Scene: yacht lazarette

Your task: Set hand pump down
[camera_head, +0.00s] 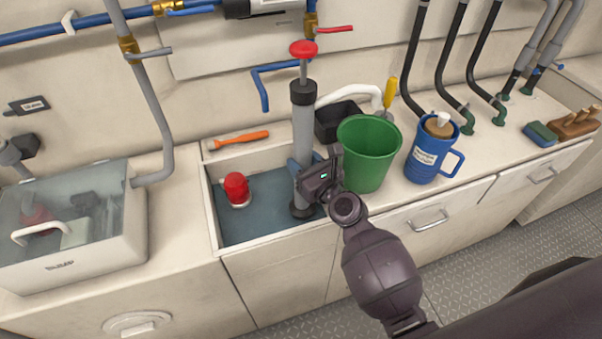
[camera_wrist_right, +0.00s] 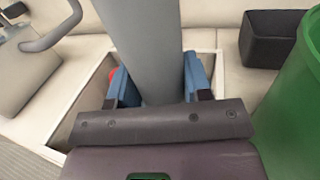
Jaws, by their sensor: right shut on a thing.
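The hand pump (camera_head: 304,128) is a grey upright cylinder with a black collar, a thin rod and a red knob on top. It stands over the recessed basin (camera_head: 262,228) in the counter, its dark foot low inside, near the front right corner; I cannot tell whether the foot touches the floor. My right gripper (camera_head: 303,170) is shut on the pump's lower barrel. In the right wrist view the blue finger pads (camera_wrist_right: 156,82) sit on both sides of the grey barrel (camera_wrist_right: 150,40). My left gripper is not in view.
A green bucket (camera_head: 366,153) stands close right of my right gripper, with a black bin (camera_head: 337,120) behind it. A blue mug (camera_head: 431,150) is further right. A red-capped object (camera_head: 237,188) sits in the basin's left part. An orange-handled tool (camera_head: 240,139) lies behind the basin.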

